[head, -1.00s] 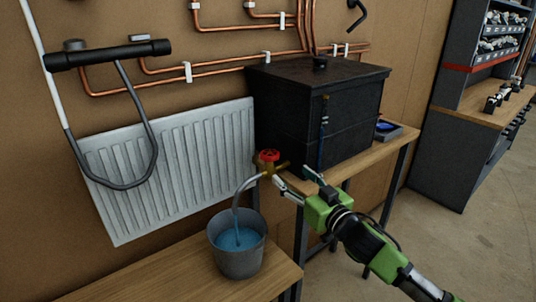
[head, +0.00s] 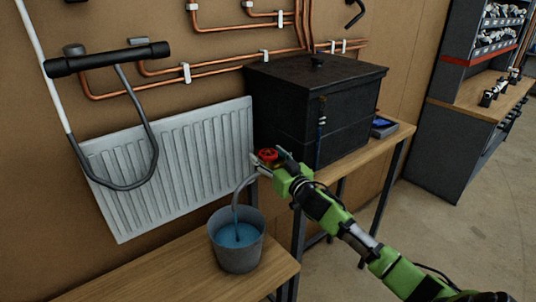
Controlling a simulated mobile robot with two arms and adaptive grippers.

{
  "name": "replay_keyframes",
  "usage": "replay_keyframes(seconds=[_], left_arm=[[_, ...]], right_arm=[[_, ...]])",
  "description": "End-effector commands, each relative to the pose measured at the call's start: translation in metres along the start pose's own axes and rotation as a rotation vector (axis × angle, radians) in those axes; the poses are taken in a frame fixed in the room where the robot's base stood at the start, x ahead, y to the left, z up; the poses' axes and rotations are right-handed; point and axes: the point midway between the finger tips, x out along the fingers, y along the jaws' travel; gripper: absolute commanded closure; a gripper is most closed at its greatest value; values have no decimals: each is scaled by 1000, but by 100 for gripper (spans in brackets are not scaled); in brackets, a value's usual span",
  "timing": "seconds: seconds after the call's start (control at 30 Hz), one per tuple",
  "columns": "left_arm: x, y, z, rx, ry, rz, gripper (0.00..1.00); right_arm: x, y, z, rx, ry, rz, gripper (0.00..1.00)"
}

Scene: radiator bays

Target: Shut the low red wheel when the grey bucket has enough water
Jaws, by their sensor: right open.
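The low red wheel (head: 268,155) sits on a brass tap at the front left corner of the black tank (head: 285,115). My right gripper (head: 268,162) is open, with its fingers reaching around the wheel; I cannot tell whether they touch it. A grey spout (head: 243,184) curves down from the tap into the grey bucket (head: 239,261). Blue water (head: 237,236) stands in the bucket, below its rim, and a stream seems to run into it. The bucket stands upright on the low wooden bench. My left gripper is not in view.
The wooden bench (head: 115,292) is clear left of the bucket. A white radiator (head: 170,165) with a dark hose loop (head: 153,140) stands behind it. The tank rests on a higher wooden table (head: 362,149), with a blue item (head: 384,124) at right.

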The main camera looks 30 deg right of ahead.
Motion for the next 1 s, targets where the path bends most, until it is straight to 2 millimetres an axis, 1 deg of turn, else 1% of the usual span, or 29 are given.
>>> replay_keyframes(seconds=[0.27, 0.3, 0.37, 0.4, 0.43, 0.77, 0.87, 1.0], left_arm=[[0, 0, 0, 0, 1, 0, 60], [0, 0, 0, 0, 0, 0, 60], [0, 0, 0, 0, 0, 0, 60], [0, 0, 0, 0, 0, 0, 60], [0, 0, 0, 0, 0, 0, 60], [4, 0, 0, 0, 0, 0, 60], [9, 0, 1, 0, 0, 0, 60], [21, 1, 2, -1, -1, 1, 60]], right_arm=[[1, 0, 0, 0, 0, 0, 42], [1, 0, 0, 1, 0, 0, 52], [1, 0, 0, 1, 0, 0, 68], [1, 0, 0, 1, 0, 0, 78], [1, 0, 0, 1, 0, 0, 82], [1, -1, 2, 5, 1, 26, 81], [1, -2, 2, 8, 2, 63, 81], [1, -3, 4, 14, 4, 147, 81]])
